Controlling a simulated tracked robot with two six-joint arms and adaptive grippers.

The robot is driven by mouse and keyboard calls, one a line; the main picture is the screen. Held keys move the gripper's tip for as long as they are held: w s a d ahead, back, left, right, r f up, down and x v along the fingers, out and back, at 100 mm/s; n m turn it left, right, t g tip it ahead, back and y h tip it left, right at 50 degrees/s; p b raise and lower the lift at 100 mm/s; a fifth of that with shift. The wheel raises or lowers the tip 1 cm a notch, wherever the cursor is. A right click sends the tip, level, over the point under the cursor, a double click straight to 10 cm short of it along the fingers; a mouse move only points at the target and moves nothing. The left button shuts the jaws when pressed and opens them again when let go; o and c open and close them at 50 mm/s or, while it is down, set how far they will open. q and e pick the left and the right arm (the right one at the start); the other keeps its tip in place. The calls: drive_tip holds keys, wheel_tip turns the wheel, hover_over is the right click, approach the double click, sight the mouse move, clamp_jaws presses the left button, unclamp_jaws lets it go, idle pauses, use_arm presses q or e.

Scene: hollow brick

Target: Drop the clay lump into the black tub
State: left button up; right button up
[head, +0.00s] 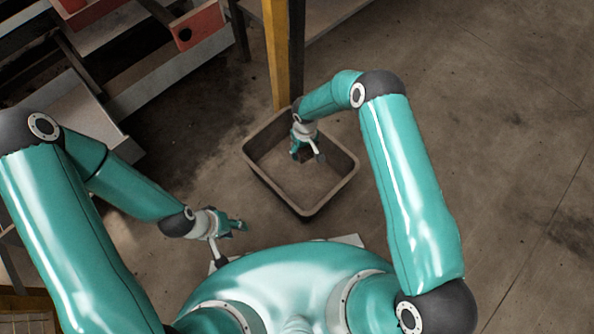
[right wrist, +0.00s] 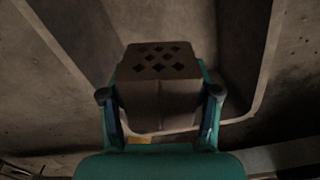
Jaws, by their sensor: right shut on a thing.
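My right gripper (head: 307,156) points down inside the mouth of the dark tub (head: 333,190) in the head view. The tub stands on the floor in front of me and looks dark grey-brown. In the right wrist view, my right gripper (right wrist: 160,95) is shut on a brown block with rows of diamond-shaped holes, the clay lump (right wrist: 158,95). The tub's wall (right wrist: 243,60) shows behind it. The block cannot be made out in the head view. My left gripper (head: 236,227) is outside the tub, to its lower left; its finger opening is unclear.
A yellow post (head: 277,50) stands right behind the tub. Grey shelving with a red-brown hollow block (head: 196,25) is at the upper left. The concrete floor (head: 500,130) on the right is clear.

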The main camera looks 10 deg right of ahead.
drive_tip(key=shift+f, duration=0.1)
drive_tip(key=o, duration=1.3)
drive_tip(key=shift+o, duration=0.2)
wheel_tip(320, 180, up, 12)
drive_tip(key=shift+f, duration=0.1)
